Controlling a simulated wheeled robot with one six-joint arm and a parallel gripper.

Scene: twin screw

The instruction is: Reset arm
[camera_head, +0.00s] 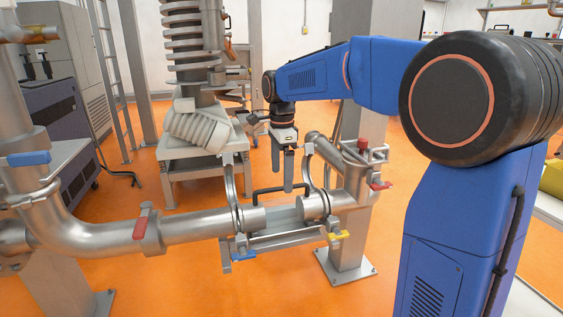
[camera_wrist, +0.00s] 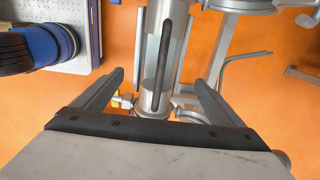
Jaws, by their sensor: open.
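My gripper (camera_head: 282,170) hangs pointing down from my blue arm, above the pipe assembly in the middle of the head view. Its two fingers are apart with nothing between them. In the wrist view my gripper (camera_wrist: 160,82) shows both dark fingers spread, with a pipe section (camera_wrist: 152,98) with a dark handle visible below and beyond them. In the head view the horizontal pipe section (camera_head: 285,215) lies between two flanged ends with raised curved clamps (camera_head: 229,180). I cannot tell the exact gap between the fingertips and the pipe.
A large pipe (camera_head: 95,235) with a red valve handle (camera_head: 141,222) runs at left. A steel post (camera_head: 350,235) with a red-handled valve stands right of the gripper. A coiled screw column (camera_head: 188,50) stands behind on a stand. Orange floor (camera_head: 190,285) is open in front.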

